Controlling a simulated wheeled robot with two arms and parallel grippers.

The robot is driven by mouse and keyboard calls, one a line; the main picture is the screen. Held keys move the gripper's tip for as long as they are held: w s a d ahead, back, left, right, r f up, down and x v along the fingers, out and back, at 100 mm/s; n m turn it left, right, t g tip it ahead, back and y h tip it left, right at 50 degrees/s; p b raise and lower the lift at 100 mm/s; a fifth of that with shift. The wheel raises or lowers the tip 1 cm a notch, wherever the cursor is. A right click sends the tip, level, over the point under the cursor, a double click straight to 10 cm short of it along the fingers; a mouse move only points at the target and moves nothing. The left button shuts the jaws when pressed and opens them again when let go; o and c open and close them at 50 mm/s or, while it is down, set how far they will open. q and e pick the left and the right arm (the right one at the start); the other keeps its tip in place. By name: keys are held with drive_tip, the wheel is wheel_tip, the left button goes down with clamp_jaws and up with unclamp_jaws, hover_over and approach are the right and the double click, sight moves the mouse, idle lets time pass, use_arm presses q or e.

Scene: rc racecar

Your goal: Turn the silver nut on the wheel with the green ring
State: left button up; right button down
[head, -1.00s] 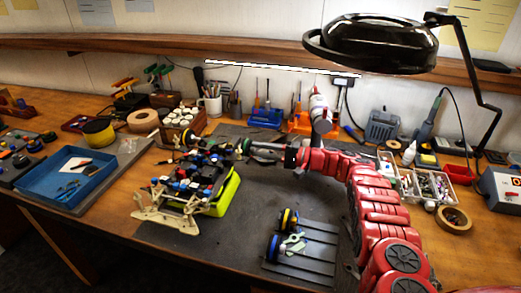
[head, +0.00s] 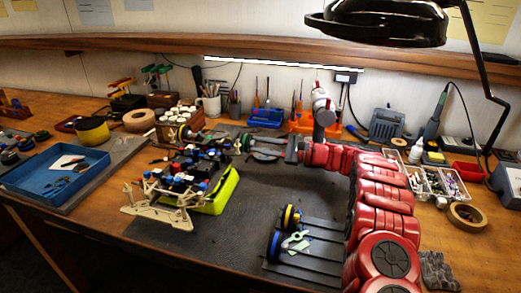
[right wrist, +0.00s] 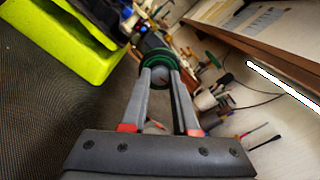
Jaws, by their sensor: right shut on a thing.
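The car chassis (head: 185,170) sits on a yellow-green stand (head: 222,192) on the dark mat. The wheel with the green ring (head: 243,143) is on the chassis's far right corner. It also shows in the right wrist view (right wrist: 153,56), straight ahead of my fingers. My right gripper (head: 256,146) reaches in from the right, at the wheel's outer face. In the right wrist view its two fingers (right wrist: 160,76) are shut on the silver nut (right wrist: 159,75) at the wheel's centre. The fingertips hide part of the nut. My left gripper is not in view.
A blue tray (head: 45,185) lies at the left. Loose wheels with yellow and blue rings (head: 290,217) lie on a slatted rack (head: 318,240) at the front. A black lamp (head: 375,25) overhangs the back right. The mat between chassis and rack is clear.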

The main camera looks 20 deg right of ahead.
drive_tip(key=shift+f, duration=0.1)
idle(0.5)
drive_tip(key=c, duration=0.6)
unclamp_jaws()
drive_tip(key=shift+c, duration=0.2)
drive_tip(key=b+v, duration=0.2)
drive_tip(key=v, duration=1.5)
drive_tip(key=shift+s+d, duration=0.15)
drive_tip(key=shift+s, duration=0.05)
